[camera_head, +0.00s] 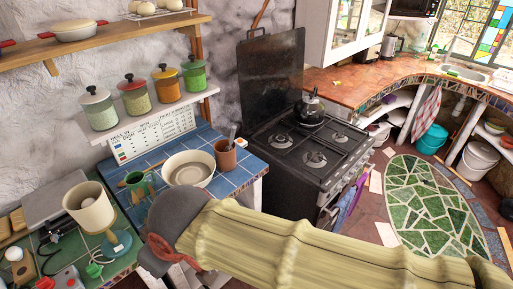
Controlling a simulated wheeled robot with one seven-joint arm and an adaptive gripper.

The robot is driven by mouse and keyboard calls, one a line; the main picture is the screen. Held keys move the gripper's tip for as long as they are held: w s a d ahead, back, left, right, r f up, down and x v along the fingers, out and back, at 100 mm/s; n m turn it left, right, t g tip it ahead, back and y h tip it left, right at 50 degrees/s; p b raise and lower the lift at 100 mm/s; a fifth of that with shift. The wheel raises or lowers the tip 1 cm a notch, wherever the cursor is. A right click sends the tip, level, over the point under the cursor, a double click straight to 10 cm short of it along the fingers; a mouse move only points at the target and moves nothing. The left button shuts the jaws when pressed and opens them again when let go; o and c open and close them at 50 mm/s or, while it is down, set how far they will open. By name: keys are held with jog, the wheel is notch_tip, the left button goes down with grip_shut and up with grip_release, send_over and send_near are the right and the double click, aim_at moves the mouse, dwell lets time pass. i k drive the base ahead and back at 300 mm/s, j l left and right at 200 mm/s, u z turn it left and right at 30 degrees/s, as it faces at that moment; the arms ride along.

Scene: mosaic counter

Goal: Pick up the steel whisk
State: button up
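I cannot make out the steel whisk for certain. A brown pot (226,157) stands on the blue-tiled counter, with a thin grey utensil (232,137) upright in it; it is too small to tell what this is. A cream bowl (188,170) sits just left of the pot, and a green mug (137,184) with a thin stick-like item across it is further left. My arm, in a pale yellow ribbed cover with a dark grey end, crosses the lower foreground in front of the counter. My gripper's fingers do not show.
A black stove (310,150) with a kettle (312,107) stands right of the blue-tiled counter (213,198). Lidded jars (166,86) line a shelf above. A green mosaic floor patch (430,200) is open at right.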

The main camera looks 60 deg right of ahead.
aim_at(232, 133)
jog(key=z, duration=1.65)
